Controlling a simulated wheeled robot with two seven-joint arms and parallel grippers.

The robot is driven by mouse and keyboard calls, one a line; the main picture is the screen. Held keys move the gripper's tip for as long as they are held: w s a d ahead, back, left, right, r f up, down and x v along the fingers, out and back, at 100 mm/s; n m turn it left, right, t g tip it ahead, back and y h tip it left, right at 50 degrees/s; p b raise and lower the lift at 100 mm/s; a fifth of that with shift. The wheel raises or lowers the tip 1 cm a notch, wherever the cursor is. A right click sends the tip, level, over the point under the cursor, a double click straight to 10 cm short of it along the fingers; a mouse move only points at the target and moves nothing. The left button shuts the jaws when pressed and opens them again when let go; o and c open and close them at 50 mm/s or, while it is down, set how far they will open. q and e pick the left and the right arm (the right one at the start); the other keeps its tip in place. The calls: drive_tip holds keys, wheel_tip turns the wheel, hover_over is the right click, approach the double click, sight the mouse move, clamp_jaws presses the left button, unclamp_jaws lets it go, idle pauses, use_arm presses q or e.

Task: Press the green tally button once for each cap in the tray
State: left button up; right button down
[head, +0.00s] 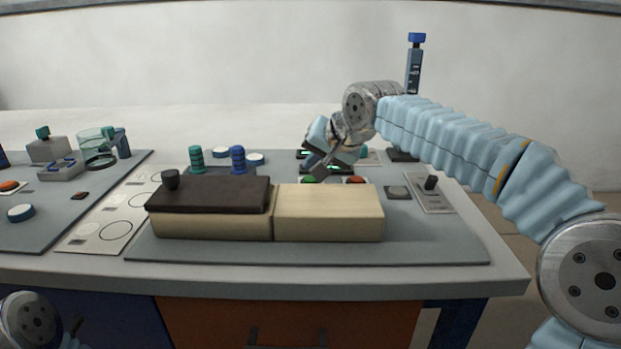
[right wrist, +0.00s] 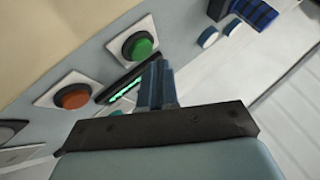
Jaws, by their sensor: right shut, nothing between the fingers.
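The green button (head: 309,179) sits behind the pale wooden block; it also shows in the right wrist view (right wrist: 138,46), raised on a white square plate. My right gripper (head: 318,172) is shut and empty close by it. In the right wrist view its blue fingers (right wrist: 157,68) end just beside the button's plate, over a green-lit display (right wrist: 128,84); I cannot tell their height above the panel. Two white-and-blue caps (head: 221,152) (head: 256,158) lie at the back near a dark tray (head: 213,170), partly hidden by the box in front. My left gripper is out of frame.
A red button (head: 356,180) sits right of the green one. A two-part box, with a dark lid (head: 213,193) and a pale wooden block (head: 330,208), stands in front. Green (head: 196,158) and blue (head: 238,158) ridged cylinders stand behind it. A lever switch (head: 430,184) is at right.

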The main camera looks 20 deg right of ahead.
sight(314, 180)
idle(0.4)
drive_tip(key=shift+f+b, duration=0.3)
drive_tip(key=shift+f, duration=0.1)
drive_tip(key=shift+f+b, duration=0.35)
drive_tip(key=shift+f, duration=0.1)
idle(0.5)
idle(0.3)
drive_tip(key=shift+r+p, duration=0.8)
drive_tip(key=shift+r, duration=0.05)
wheel_tip(314, 180, up, 3)
drive_tip(key=shift+f+p, duration=0.15)
drive_tip(key=shift+p, duration=1.1)
drive_tip(key=shift+r+p, duration=0.7)
drive_tip(key=shift+r, duration=0.5)
